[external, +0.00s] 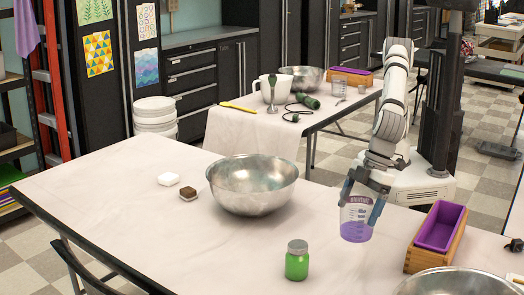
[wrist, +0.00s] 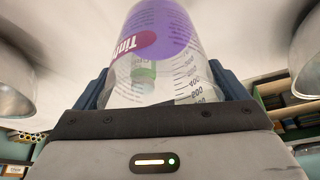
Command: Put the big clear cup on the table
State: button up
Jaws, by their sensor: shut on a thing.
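The big clear cup (external: 355,225) has measuring marks and a purple band or contents. My gripper (external: 361,203) is shut on it, one finger on each side, near the right part of the near table (external: 130,235). The cup is about upright in the external view, with its base at or just above the tabletop; I cannot tell whether it touches. In the wrist view the cup (wrist: 180,75) fills the space between the dark fingers, with a purple label and printed scale.
A metal bowl (external: 251,190) stands left of the cup, a green jar (external: 297,264) in front. A wooden box with purple lining (external: 438,228) is to the right, another metal bowl (external: 455,284) at the front right. Clear table lies at left and front.

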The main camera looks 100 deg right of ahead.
aim_at(373, 199)
notch_tip(373, 199, down, 9)
jog(key=shift+f, duration=0.15)
dwell(0.4)
jog(key=shift+f, duration=0.15)
jog(key=shift+f+b, duration=0.1)
jog(key=shift+b, duration=0.2)
jog(key=o, duration=0.7)
jog(key=shift+r+p, duration=0.35)
jog(key=shift+p, duration=0.05)
jog(key=v, duration=1.1)
jog(key=shift+s+r, duration=0.25)
jog(key=shift+r, duration=0.1)
